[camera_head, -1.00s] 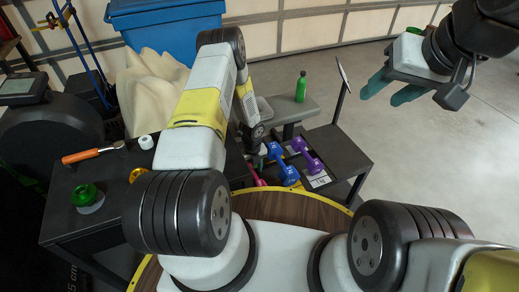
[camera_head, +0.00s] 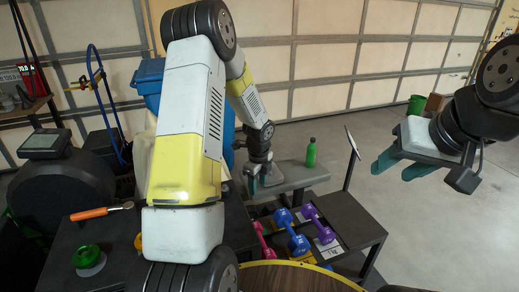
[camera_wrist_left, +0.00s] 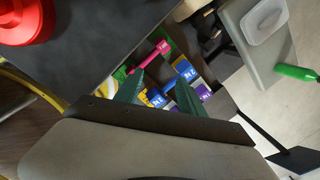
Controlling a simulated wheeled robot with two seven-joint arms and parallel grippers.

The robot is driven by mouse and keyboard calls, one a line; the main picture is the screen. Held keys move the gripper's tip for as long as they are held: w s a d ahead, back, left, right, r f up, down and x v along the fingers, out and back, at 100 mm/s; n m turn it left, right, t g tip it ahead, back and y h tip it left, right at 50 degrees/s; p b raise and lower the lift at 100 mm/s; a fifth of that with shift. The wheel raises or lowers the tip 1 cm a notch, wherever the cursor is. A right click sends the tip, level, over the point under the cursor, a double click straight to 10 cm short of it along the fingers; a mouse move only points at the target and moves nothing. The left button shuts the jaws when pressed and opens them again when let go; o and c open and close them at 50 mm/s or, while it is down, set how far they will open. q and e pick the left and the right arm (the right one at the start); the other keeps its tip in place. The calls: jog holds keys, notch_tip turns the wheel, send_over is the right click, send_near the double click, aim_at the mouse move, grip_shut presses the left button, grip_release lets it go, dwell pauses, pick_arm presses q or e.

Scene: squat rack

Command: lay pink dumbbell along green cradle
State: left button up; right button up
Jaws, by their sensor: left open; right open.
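The pink dumbbell (camera_head: 264,241) lies in the dark rack at the left end of the row. It also shows in the left wrist view (camera_wrist_left: 150,56), just beyond my fingers. A green patch (camera_wrist_left: 121,74) beside it may be part of the green cradle; most of it is hidden. My left gripper (camera_head: 256,186) is open and empty, above the rack and apart from the pink dumbbell. Its two teal fingers (camera_wrist_left: 159,78) show in the left wrist view. My right gripper (camera_head: 396,170) is open and empty, raised at the right, far from the rack.
Blue (camera_head: 292,232) and purple (camera_head: 318,223) dumbbells lie right of the pink one. A grey bench (camera_head: 290,177) with a green bottle (camera_head: 311,153) stands behind. The dark table (camera_head: 112,230) at left holds an orange-handled tool (camera_head: 98,212) and a green round item (camera_head: 88,257).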

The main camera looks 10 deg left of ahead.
pick_arm(q)
jog(key=s+r+n+t, duration=0.1)
jog(key=s+r+n, duration=0.45)
jog(key=r, duration=0.55)
jog(key=s+r+n+t, duration=0.1)
jog(key=s+r+n, duration=0.4)
jog(key=r, duration=0.6)
jog(key=s+d+r+n+t+h, duration=0.1)
jog(key=s+d+r+n, duration=0.1)
jog(key=s+r+n, duration=0.2)
jog(key=s+d+r+n+t+h, duration=0.1)
jog(key=s+r+n, duration=0.4)
jog(key=s, duration=0.6)
jog(key=shift+d+n+t+h, duration=0.4)
jog(key=shift+d+n, duration=0.15)
jog(key=shift+n, duration=0.5)
jog(key=shift+r, duration=0.1)
